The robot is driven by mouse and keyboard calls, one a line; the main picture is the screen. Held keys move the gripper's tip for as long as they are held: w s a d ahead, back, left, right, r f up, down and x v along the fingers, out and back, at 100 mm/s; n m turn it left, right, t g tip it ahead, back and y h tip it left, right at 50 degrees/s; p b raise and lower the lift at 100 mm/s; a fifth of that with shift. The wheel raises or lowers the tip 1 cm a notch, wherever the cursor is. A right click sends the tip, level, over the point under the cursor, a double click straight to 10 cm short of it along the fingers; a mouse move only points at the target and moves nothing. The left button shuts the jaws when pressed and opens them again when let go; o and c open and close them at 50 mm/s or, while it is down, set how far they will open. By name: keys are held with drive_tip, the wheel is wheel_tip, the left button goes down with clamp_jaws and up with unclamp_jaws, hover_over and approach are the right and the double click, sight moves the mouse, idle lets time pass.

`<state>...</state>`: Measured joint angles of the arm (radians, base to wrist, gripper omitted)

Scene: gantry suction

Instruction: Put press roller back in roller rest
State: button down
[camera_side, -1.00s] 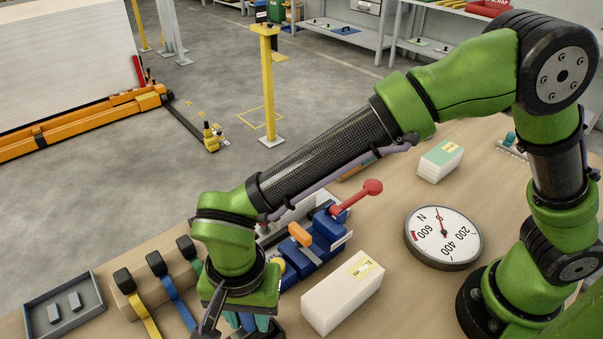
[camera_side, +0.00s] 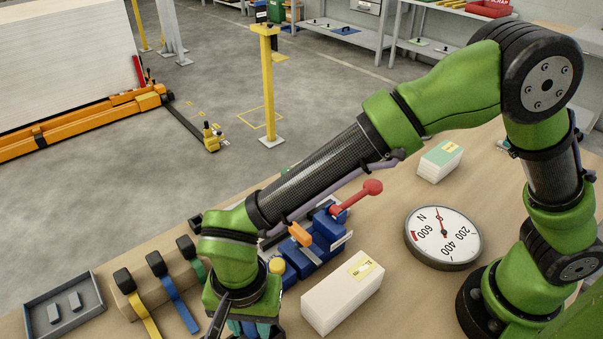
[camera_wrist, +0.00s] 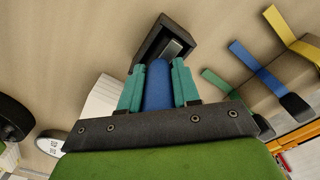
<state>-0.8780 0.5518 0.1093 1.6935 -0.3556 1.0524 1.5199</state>
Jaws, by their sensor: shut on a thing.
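My gripper (camera_wrist: 158,88) has teal fingers closed on a blue upright part, which I take to be the handle of the press roller (camera_wrist: 157,85). The roller's lower end is hidden from view. A dark open box, apparently the roller rest (camera_wrist: 147,47), lies just beyond the fingertips in the wrist view, with a grey piece showing inside. Whether the roller touches it, I cannot tell. In the side view my gripper (camera_side: 250,328) is at the bottom edge, its fingertips cut off, and the roller and rest are not clearly visible.
A wooden block with yellow, blue and green-strapped tools (camera_side: 157,264) stands left of my gripper. A grey tray (camera_side: 64,306) is farther left. A blue fixture with a red-knobbed lever (camera_side: 371,188), a white box (camera_side: 341,294) and a round dial (camera_side: 443,237) stand to the right.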

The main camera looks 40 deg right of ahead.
drive_tip(key=shift+f, duration=0.55)
drive_tip(key=c, duration=0.7)
unclamp_jaws()
drive_tip(key=shift+c, duration=0.2)
wheel_tip(320, 180, up, 17)
